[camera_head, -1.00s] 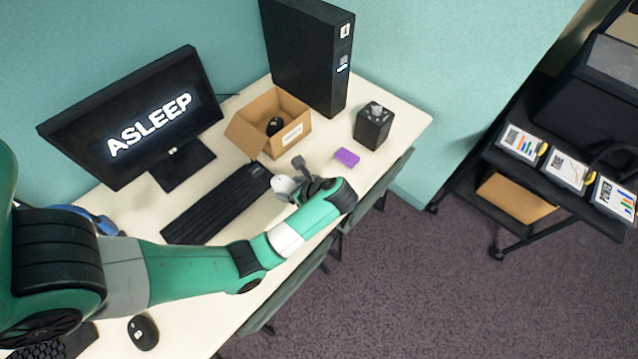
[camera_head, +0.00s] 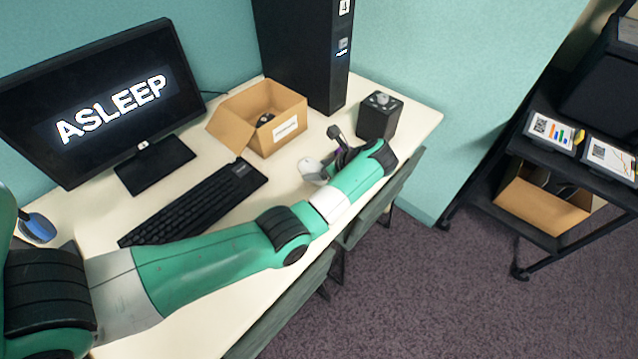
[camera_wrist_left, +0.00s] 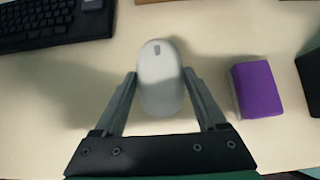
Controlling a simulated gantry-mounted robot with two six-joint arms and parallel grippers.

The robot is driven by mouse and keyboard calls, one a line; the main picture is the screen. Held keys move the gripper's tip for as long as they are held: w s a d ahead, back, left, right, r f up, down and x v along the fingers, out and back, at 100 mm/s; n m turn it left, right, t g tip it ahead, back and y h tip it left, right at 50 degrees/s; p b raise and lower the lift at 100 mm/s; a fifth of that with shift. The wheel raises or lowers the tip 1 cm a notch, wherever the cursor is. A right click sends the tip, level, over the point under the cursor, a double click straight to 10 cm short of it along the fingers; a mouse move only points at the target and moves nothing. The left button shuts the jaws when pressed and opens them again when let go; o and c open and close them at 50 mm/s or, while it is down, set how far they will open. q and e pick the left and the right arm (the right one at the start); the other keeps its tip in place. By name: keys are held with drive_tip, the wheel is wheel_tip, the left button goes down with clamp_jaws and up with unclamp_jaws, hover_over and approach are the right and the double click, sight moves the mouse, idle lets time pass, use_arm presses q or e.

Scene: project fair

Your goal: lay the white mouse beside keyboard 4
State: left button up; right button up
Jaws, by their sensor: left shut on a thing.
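The white mouse (camera_head: 311,170) is between the fingers of my left gripper (camera_head: 330,160), which is shut on its sides. In the left wrist view the mouse (camera_wrist_left: 160,85) lies lengthwise between the fingertips (camera_wrist_left: 159,76). I cannot tell whether it touches the desk. The black keyboard (camera_head: 195,203) lies on the desk in front of the monitor, left of the mouse with a gap of bare desk between. Its near end (camera_wrist_left: 55,25) shows at the top left of the wrist view. My right gripper is not in view.
An open cardboard box (camera_head: 262,118) stands behind the mouse, and a black cube-shaped holder (camera_head: 379,117) is at the right. A purple block (camera_wrist_left: 256,88) lies just right of my fingers. The monitor (camera_head: 95,105) shows ASLEEP. The desk's front edge is under my arm.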

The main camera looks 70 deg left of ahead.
use_arm(q)
drive_tip(key=shift+f+b, duration=1.3)
drive_tip(key=shift+f, duration=0.45)
drive_tip(key=shift+w, duration=0.1)
drive_tip(key=shift+f, duration=0.15)
drive_tip(key=o, duration=1.5)
drive_tip(key=shift+r, duration=0.4)
drive_tip(key=p+v, duration=0.4)
drive_tip(key=v, duration=0.7)
drive_tip(key=shift+w+d+r, duration=0.15)
drive_tip(key=shift+w+d, duration=0.05)
drive_tip(key=shift+d, duration=0.1)
